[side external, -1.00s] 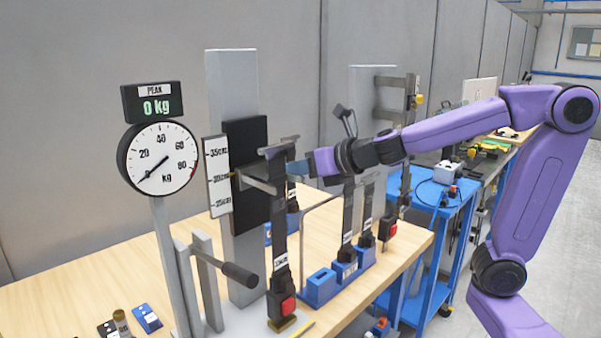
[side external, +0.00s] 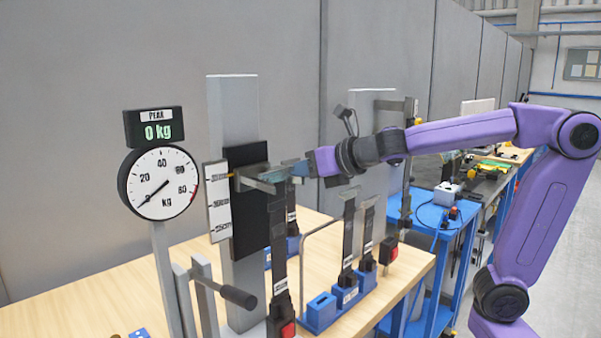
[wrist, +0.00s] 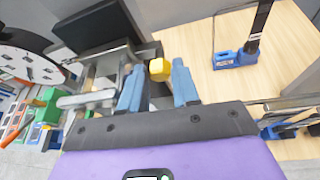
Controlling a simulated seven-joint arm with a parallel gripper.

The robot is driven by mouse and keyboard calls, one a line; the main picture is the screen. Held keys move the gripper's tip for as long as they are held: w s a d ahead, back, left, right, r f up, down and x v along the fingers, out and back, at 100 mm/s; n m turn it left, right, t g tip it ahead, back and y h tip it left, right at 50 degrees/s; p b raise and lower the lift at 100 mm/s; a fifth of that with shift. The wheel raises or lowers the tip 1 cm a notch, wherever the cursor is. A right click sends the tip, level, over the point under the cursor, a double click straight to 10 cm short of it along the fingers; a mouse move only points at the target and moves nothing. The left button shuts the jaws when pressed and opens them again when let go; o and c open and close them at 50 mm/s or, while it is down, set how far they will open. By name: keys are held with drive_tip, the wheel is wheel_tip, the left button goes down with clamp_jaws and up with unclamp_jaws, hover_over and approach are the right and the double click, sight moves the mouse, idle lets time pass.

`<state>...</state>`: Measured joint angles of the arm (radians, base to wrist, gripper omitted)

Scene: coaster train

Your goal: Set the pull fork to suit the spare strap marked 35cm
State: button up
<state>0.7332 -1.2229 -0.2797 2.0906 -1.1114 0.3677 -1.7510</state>
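The pull fork (side external: 262,186) juts from a black carriage (side external: 248,225) on a grey upright. Its yellow pointer is level with the 35cm mark at the top of the white scale (side external: 219,206). My gripper (side external: 303,167) is at the fork's outer end.
A round dial (side external: 160,183) and a display reading 0 kg (side external: 155,127) stand left of the upright. A crank handle (side external: 238,297) is in front. A bent grey rod (side external: 302,262) rises beside the rack. A blue trolley (side external: 440,225) stands to the right.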

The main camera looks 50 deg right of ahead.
idle(0.3)
drive_tip(key=shift+v, duration=8.65)
drive_tip(key=s+a+f+m+g, duration=0.1)
drive_tip(key=s+f+m+g, duration=0.3)
drive_tip(key=f+m, duration=0.3)
drive_tip(key=s+a+f+m+g+h, duration=0.1)
drive_tip(key=s+f+m+g, duration=0.3)
drive_tip(key=f+m, duration=0.4)
drive_tip(key=s+a+f+m+g, duration=0.2)
drive_tip(key=s+f+m+g, duration=0.3)
drive_tip(key=f, duration=0.9)
drive_tip(key=shift+s+m, duration=0.85)
drive_tip(key=shift+m, duration=0.65)
